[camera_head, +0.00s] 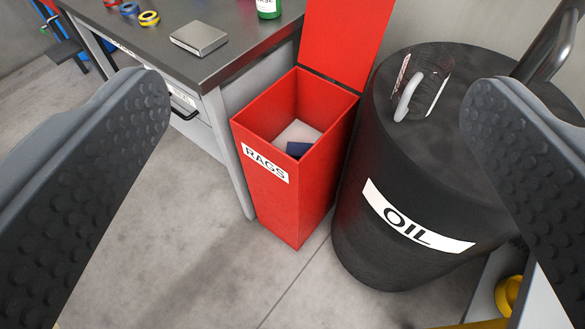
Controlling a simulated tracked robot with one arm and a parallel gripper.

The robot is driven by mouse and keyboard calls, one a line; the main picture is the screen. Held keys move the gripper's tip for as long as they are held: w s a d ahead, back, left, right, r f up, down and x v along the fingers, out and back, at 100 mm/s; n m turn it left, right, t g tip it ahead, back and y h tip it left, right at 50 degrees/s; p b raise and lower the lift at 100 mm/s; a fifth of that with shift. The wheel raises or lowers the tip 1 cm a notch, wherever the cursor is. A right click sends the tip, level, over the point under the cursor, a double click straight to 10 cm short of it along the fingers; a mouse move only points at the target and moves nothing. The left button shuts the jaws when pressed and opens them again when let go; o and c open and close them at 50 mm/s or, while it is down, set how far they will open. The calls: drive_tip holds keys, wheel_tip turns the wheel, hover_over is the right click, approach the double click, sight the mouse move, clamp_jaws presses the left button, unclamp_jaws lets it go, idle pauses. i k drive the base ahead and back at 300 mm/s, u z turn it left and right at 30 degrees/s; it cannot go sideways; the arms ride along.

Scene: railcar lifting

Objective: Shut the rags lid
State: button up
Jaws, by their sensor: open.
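The red rags bin (270,205) stands upright on the floor in the middle of the view, with a white RAGS label on its front. Its red lid (342,38) stands up, hinged at the back edge, and its top is cut off by the picture's edge. Inside the bin lie a pale cloth (298,132) and a dark blue cloth (297,149). My gripper (318,95) is open and empty. Its two dark studded fingers show large at the left and right, in front of the bin, and touch neither bin nor lid.
A black OIL drum (372,239) stands close at the bin's right, with a clear handled jug (424,82) on top. A workbench (150,45) at the left carries tape rolls, a grey metal box (199,38) and a green bottle (268,8). The floor before the bin is clear.

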sight(341, 40)
drive_tip(key=u, duration=0.15)
drive_tip(key=i, duration=1.55)
drive_tip(key=z, duration=0.2)
